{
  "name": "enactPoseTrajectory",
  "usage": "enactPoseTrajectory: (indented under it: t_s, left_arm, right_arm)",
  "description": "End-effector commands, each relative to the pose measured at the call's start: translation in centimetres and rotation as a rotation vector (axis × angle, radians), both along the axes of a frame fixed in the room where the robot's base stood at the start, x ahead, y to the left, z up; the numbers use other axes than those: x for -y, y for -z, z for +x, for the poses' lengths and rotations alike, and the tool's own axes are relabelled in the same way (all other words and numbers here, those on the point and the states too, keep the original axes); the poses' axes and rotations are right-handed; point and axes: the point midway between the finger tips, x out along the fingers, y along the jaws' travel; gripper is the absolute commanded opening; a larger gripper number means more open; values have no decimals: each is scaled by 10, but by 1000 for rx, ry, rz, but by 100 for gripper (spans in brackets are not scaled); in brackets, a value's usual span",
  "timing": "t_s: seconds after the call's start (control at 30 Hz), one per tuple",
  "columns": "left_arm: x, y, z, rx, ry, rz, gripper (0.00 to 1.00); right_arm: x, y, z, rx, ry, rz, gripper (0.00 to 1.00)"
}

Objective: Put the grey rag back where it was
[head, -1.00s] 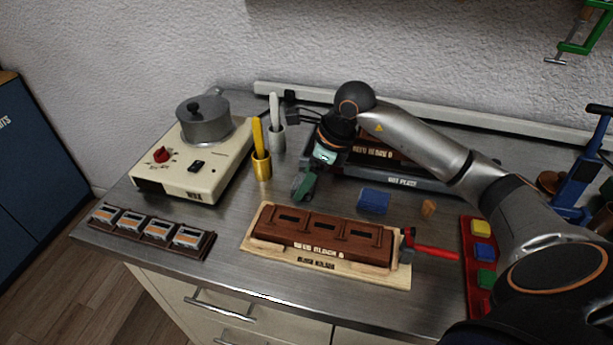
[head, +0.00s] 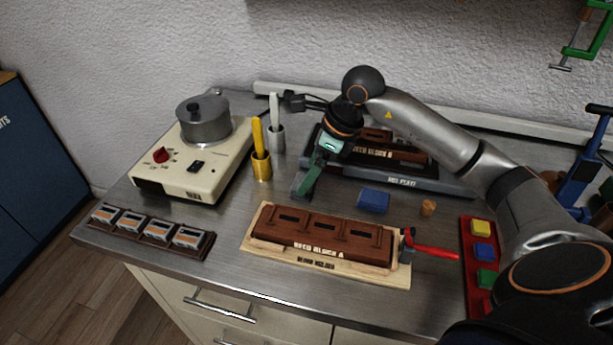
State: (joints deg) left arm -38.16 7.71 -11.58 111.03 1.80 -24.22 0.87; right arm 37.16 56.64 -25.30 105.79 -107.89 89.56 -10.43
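I cannot make out a grey rag in the head view. My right gripper (head: 302,190) points down over the bench, just right of the gold cup. Its dark and green fingers are seen nearly edge-on, so I cannot tell whether they are apart or hold anything. A blue block-like piece (head: 373,201) lies on the bench to the gripper's right. My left gripper is not in view.
Reed block A (head: 325,233) sits in its wooden holder (head: 262,256) in front. Behind my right gripper are another reed block (head: 412,154) and a plate (head: 425,183). A heater with a pot (head: 205,122) stands left. A red tray (head: 466,262) holds coloured pieces. A cork-like piece (head: 428,208) stands right.

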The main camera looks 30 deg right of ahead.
Motion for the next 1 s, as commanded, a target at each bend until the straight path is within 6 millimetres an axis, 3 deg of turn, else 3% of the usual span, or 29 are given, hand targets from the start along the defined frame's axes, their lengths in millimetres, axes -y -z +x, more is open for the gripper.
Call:
enactPoseTrajectory:
  t_s: [0.2, 0.4, 0.87, 1.0]
  left_arm:
    - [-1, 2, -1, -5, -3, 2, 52]
    - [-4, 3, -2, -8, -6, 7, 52]
    - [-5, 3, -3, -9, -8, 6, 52]
    - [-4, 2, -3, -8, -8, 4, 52]
  right_arm:
    - [13, -47, -14, 5, 1, -3, 100]
    - [20, -76, -23, 3, 0, -2, 100]
    - [23, -85, -27, -1, -1, 0, 100]
    - [12, -79, -27, -8, -17, 40, 100]
